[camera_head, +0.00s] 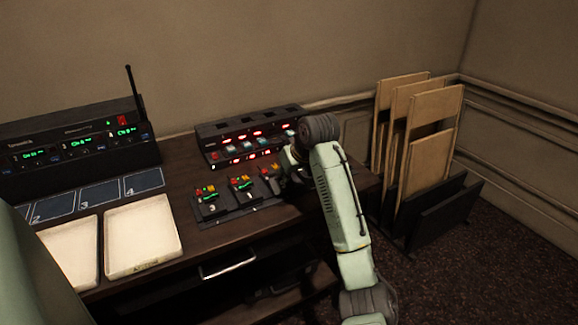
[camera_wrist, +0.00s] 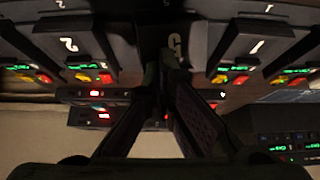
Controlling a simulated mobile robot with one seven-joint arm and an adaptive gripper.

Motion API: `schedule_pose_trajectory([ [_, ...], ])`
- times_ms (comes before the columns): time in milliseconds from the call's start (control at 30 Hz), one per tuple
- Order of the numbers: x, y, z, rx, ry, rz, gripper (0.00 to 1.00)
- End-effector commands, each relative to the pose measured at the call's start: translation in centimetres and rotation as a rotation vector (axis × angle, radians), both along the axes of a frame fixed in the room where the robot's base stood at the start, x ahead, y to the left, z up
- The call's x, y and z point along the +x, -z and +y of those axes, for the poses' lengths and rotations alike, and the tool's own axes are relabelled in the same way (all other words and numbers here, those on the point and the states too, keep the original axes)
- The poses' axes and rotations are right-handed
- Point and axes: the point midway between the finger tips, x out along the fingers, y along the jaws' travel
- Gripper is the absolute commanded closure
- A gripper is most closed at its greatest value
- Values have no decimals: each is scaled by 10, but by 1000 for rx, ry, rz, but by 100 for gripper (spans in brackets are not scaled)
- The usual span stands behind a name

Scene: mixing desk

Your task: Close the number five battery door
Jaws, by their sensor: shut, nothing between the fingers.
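My gripper (camera_wrist: 170,58) is shut and empty, its two dark fingers together in the wrist view. The fingertips are right at a dark panel marked 5 (camera_wrist: 175,43), the number five battery door. The fingers cover much of it, so I cannot tell whether it is open or closed, or whether they touch it. In the head view my gripper (camera_head: 279,178) is low over the right end of a row of small battery-powered units and hides the number five one.
Units marked 2 (camera_wrist: 68,44) and 1 (camera_wrist: 257,47) flank it closely. Unit 3 (camera_head: 212,207) is further left. A red-lit rack (camera_head: 243,137) stands behind, white trays (camera_head: 140,235) lie left, and wooden boards (camera_head: 430,140) stand in a holder at right.

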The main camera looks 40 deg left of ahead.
Motion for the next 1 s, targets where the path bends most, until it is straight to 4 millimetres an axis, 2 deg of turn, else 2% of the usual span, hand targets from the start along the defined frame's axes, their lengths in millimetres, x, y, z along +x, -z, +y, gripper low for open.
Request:
schedule_pose_trajectory([
  [33, -9, 8, 7, -51, -22, 32, 100],
  [500, -2, 18, 24, -371, -20, 155, 100],
  [1000, 1, 23, 31, -520, -19, 214, 100],
])
